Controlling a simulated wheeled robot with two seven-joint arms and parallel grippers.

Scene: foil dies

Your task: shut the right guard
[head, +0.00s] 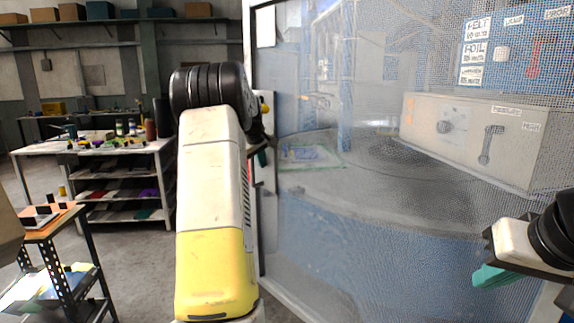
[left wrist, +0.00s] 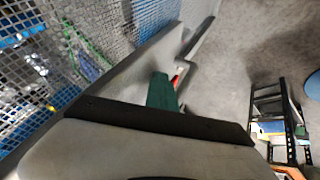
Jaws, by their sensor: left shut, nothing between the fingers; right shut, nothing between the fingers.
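In the left wrist view a green finger (left wrist: 162,92) shows beside the grey guard frame (left wrist: 135,60), with a bit of red just beyond; contact is unclear. My right gripper (head: 492,276), with teal fingers, is shut and empty before the mesh at the lower right.
Behind the mesh are a round grey table and a pale control box (head: 470,135) with a knob and lever. At the left stand a white workbench (head: 100,148) with shelves and a small orange-topped cart (head: 55,222). Grey floor between them is clear.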

